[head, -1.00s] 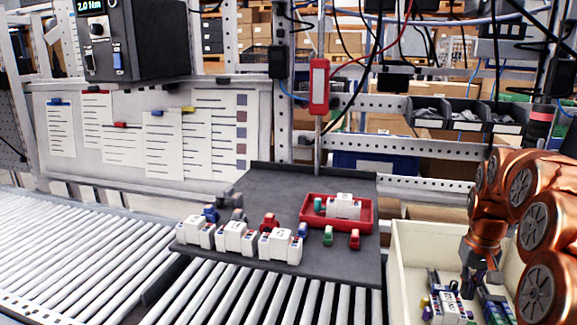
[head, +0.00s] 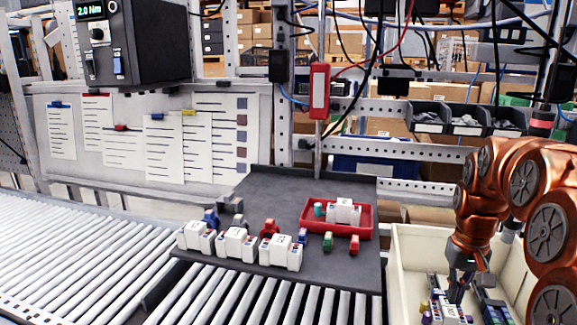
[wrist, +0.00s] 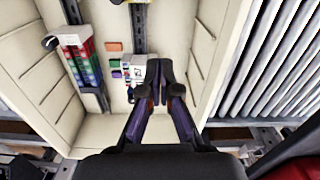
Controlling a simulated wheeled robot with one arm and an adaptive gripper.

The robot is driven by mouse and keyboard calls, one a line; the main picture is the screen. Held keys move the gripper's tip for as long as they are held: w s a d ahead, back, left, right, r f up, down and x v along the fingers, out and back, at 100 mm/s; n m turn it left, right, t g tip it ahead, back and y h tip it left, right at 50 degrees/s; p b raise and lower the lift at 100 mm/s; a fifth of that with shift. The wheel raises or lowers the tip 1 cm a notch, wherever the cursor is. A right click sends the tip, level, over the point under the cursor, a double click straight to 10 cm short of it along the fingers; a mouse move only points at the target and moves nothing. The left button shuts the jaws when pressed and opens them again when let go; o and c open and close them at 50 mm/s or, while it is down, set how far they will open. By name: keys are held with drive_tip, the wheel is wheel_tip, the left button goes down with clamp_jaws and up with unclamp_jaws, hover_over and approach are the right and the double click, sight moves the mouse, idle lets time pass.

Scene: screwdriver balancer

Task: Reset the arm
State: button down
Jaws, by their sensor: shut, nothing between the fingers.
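My copper-coloured arm reaches in from the right in the head view. My gripper (head: 456,296) points down into the cream bin (head: 405,245). In the wrist view my gripper (wrist: 159,68) is shut, with its dark fingertips together and nothing between them. The fingertips are in front of a white module (wrist: 133,70) on a rail inside the bin. I cannot tell whether they touch it.
In the bin, a row of coloured blocks (wrist: 82,62) sits left of my gripper in the wrist view. A dark board (head: 262,190) holds several white modules and a red tray (head: 310,228). Roller conveyors (head: 75,255) run alongside.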

drive_tip(key=s+a+f+n+p, duration=0.1)
drive_tip(key=s+a, duration=0.7)
drive_tip(key=s, duration=0.6)
drive_tip(key=s+a+f+n+g+p, duration=0.1)
drive_tip(key=s+a+p, duration=0.1)
drive_tip(key=s+a, duration=0.6)
drive_tip(key=s, duration=0.6)
drive_tip(key=shift+a+g, duration=0.3)
drive_tip(key=shift+a, duration=0.1)
